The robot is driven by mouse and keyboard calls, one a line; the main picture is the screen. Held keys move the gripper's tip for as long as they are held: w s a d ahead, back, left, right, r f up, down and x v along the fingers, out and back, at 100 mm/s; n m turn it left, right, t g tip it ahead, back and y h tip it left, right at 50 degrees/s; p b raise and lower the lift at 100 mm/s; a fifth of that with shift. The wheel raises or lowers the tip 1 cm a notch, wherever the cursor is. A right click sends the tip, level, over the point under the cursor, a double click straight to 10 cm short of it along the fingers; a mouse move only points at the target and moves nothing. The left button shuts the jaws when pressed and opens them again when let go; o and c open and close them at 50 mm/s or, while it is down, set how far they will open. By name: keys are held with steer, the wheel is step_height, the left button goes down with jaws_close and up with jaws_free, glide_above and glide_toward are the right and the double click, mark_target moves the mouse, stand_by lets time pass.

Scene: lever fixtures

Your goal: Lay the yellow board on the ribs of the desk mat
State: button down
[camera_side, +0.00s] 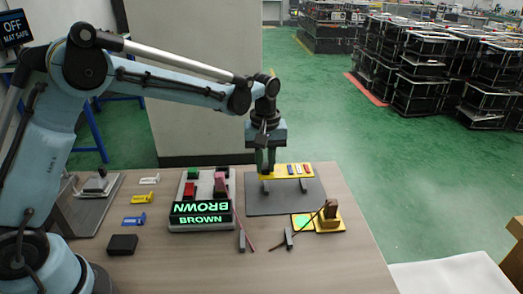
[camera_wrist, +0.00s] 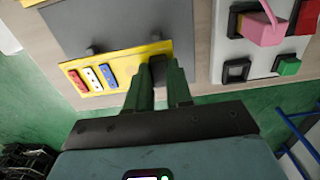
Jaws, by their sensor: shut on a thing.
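The yellow board (camera_side: 294,171) carries blue, white and red strips and lies level over the far part of the dark grey desk mat (camera_side: 285,203). It also shows in the wrist view (camera_wrist: 112,89). My gripper (camera_side: 266,172) points down at the board's left end, shut on its dark block; in the wrist view the green fingers (camera_wrist: 160,78) flank this block. Two grey ribs (camera_side: 304,186) show at the board's near edge. Most of each rib is hidden under the board. I cannot tell whether the board touches them.
A light panel (camera_wrist: 262,60) with coloured switches and a BROWN display (camera_side: 200,213) stands left of the mat. Two levers (camera_side: 289,238) and a brown block (camera_side: 328,217) on a yellow plate stand in front. Several coloured tags (camera_side: 138,200) and a black box (camera_side: 122,244) lie left.

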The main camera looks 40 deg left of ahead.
steer(key=shift+f, duration=1.85)
steer(key=shift+f, duration=0.1)
steer(key=c, duration=1)
jaws_free()
